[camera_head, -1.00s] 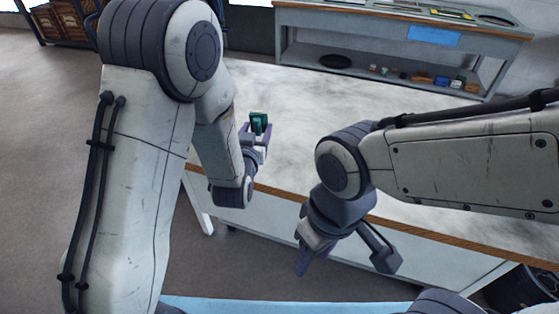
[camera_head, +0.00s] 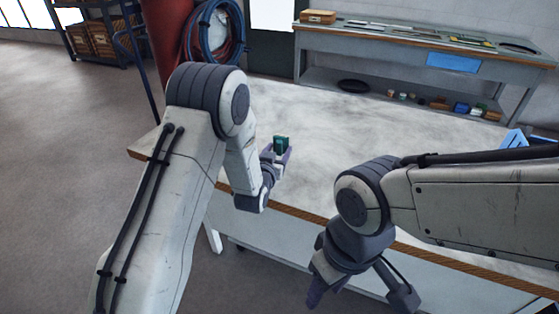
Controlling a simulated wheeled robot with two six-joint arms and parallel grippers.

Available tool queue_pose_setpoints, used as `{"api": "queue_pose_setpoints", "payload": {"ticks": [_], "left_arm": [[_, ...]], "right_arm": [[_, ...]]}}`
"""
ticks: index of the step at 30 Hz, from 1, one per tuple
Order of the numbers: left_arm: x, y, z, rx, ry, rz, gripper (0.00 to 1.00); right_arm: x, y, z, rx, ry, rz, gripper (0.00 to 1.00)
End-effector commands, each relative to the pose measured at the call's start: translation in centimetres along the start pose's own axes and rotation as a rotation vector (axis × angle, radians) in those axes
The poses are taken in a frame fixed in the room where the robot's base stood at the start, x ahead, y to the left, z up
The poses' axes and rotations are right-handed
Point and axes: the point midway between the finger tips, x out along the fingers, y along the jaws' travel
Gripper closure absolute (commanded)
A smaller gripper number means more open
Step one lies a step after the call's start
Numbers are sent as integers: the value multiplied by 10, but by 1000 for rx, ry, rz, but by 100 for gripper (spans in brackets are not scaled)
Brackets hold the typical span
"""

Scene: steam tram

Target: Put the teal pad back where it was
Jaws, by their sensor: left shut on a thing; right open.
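The teal pad (camera_head: 281,143) is a small dark teal block. My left gripper (camera_head: 278,152) is shut on it and holds it upright at the near left part of the grey-white table (camera_head: 330,130). I cannot tell how high the pad is above the table top. My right gripper (camera_head: 360,297) is open and empty, pointing down in front of the table's near edge.
The table top is mostly clear. A blue rack-like thing (camera_head: 515,138) stands at its right end. A grey workbench (camera_head: 400,55) with small items on its lower shelf stands behind. A coiled hose (camera_head: 214,35) hangs at the back left.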

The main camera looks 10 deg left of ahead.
Motion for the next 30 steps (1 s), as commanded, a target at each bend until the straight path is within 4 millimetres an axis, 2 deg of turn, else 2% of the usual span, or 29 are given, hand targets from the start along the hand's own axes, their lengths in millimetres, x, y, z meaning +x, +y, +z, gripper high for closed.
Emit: {"api": "queue_pose_setpoints", "payload": {"ticks": [6, 9, 21, 22, 24, 30], "left_arm": [[5, 0, 31, 0, -4, 1, 83], [6, 0, 39, 0, -2, 1, 83], [7, 0, 44, 0, 0, 1, 83], [7, 0, 43, 0, -1, 1, 31], [7, 0, 42, 0, -1, 0, 9], [7, 0, 42, 0, -1, 0, 9]], "right_arm": [[-3, 0, 0, 0, 0, 0, 50], [-3, 0, 0, 0, 0, 0, 50], [3, 0, 0, 0, 0, 0, 50], [2, 0, 0, 0, 0, 0, 50], [1, 0, 0, 0, 0, 0, 50], [1, 0, 0, 0, 0, 0, 50]]}}
